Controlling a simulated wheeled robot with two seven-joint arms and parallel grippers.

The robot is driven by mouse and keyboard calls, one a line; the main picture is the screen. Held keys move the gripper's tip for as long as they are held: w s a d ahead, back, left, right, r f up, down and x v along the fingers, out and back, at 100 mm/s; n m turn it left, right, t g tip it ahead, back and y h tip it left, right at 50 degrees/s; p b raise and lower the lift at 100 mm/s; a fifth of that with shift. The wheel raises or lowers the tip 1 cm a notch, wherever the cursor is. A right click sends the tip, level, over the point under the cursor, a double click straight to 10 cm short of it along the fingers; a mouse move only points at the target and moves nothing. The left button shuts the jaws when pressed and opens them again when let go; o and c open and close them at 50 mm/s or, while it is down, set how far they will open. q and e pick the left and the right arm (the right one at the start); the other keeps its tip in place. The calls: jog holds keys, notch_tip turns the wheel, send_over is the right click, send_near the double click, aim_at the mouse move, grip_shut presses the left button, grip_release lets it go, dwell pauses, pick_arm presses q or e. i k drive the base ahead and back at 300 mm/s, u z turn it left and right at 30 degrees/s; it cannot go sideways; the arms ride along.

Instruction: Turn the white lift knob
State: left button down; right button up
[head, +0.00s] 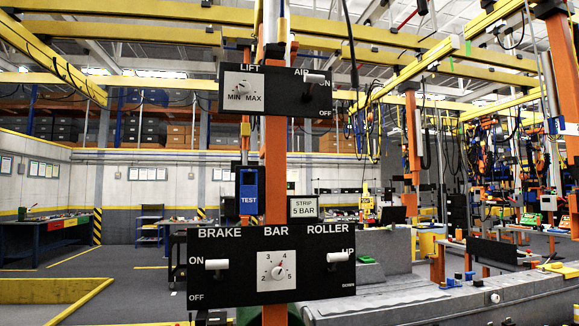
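The white lift knob (243,88) is on the left part of the black upper panel (285,95), under the word LIFT. It sits on a white square plate marked MIN and MAX; its exact pointing direction is too small to tell. The upper panel is fixed to an orange post (275,165) in front of me. Neither of my grippers shows in the head view.
Right of the knob is the white AIR lever (315,79). Below hangs a lower black panel (225,282) with BRAKE lever (216,264), BAR knob (277,272) and ROLLER lever (340,257). A blue TEST box (248,192) hangs between the panels. A grey bench (420,302) stands right.

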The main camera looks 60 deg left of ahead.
aim_at(244, 88)
jog(key=k, duration=0.35)
jog(key=u, duration=0.4)
jog(key=i, duration=0.35)
jog(key=u, duration=1.45)
